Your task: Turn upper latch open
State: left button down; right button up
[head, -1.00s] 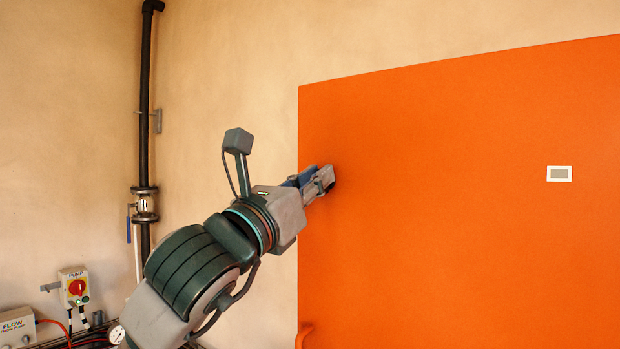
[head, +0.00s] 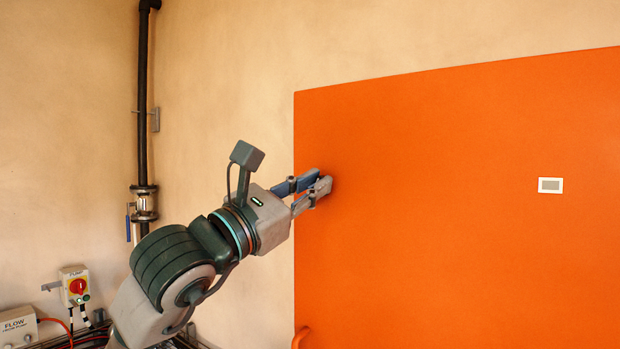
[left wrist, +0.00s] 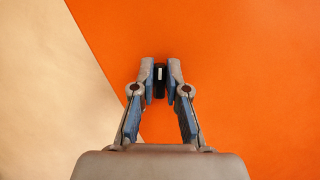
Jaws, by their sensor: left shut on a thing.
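The orange door (head: 450,220) fills the right side of the head view. In the left wrist view, a small black latch (left wrist: 159,80) with a white mark sits on the orange door (left wrist: 240,90), near its slanted edge. My left gripper (head: 322,180) is at the upper left part of the door. In the left wrist view its fingers (left wrist: 160,78) stand on either side of the latch and are shut on it. In the head view the latch is hidden behind the fingers. My right gripper is not in view.
An orange handle (head: 301,337) shows at the door's lower left edge. A small white-framed plate (head: 550,185) is on the door. A black pipe with a valve (head: 144,203), a pump switch box (head: 75,286) and a flow box (head: 18,327) are at the left.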

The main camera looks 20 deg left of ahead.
pick_arm(q)
jog(key=m+p, duration=0.1)
jog(key=m+g+h, duration=0.1)
jog(key=m, duration=0.1)
jog(key=m+p, duration=0.1)
jog(key=m, duration=0.1)
jog(key=shift+a+r+g+p, duration=0.1)
jog(key=shift+r+g+p, duration=0.2)
jog(key=shift+g+p, duration=0.1)
jog(key=m+g, duration=0.1)
jog(key=m, duration=0.1)
jog(key=m+g+p, duration=0.1)
jog(key=m, duration=0.2)
jog(key=m+g, duration=0.1)
jog(key=m, duration=0.1)
jog(key=shift+d+f+m+h, duration=0.2)
jog(key=shift+f+m+h, duration=0.2)
jog(key=shift+f+m+g+y, duration=0.15)
jog(key=shift+m+g+y, duration=0.25)
jog(key=shift+m, duration=0.7)
jog(key=shift+f, duration=0.1)
jog(key=c, duration=1.2)
grip_release()
